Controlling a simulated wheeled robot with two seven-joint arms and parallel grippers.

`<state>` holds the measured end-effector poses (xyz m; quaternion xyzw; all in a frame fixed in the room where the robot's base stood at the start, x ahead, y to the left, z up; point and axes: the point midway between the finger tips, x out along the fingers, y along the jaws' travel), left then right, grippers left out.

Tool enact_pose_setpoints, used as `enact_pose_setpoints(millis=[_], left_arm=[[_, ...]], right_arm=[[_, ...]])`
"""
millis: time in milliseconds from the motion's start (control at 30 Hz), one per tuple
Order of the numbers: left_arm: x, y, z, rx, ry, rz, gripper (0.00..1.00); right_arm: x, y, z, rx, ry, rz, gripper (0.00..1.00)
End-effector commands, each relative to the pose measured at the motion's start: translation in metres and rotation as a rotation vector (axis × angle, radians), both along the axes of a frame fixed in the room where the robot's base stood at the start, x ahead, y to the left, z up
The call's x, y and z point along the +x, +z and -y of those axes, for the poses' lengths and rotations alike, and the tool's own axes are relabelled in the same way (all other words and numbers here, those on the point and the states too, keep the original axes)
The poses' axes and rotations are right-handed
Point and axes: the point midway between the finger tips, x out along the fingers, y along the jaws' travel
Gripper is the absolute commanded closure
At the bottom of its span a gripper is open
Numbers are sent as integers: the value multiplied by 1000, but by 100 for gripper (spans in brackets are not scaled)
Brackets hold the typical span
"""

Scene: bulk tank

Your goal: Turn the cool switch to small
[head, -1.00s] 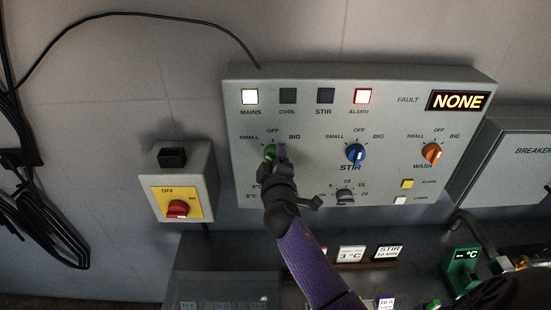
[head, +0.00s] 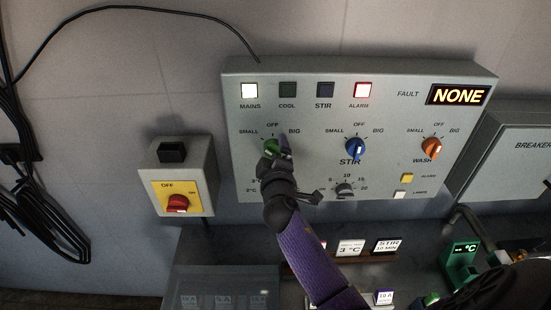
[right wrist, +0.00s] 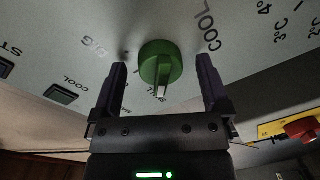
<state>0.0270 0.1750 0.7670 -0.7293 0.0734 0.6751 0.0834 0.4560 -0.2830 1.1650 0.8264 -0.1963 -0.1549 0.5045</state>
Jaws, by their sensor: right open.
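The green cool knob (head: 270,146) is on the grey control panel (head: 420,80), below SMALL, OFF and BIG labels. My right gripper (head: 276,150) is at the knob and partly hides it in the head view. In the right wrist view the green knob (right wrist: 160,62) sits between the two open fingers of my right gripper (right wrist: 162,75), with a gap on each side. Its white pointer points down in that view, toward small lettering that looks like SMALL. My left gripper is not in view.
A blue stir knob (head: 356,149) and an orange wash knob (head: 432,148) are to the right on the same panel. A box with a red switch (head: 178,203) is at the left. Small signs (head: 350,247) stand on a shelf below.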

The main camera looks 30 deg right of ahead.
Motion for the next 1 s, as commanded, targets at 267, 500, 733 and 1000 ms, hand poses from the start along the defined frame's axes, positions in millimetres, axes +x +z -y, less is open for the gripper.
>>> enact_pose_setpoints(millis=[267, 500, 733, 1000], left_arm=[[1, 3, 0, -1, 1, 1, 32], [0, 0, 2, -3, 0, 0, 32], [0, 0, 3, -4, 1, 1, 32], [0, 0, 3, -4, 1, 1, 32]], right_arm=[[-51, 2, -28, 4, 2, -2, 3], [-83, 5, -46, 1, 0, -2, 3], [-85, 5, -47, 0, 0, -2, 3], [-91, 0, -45, 48, -16, -17, 3]])
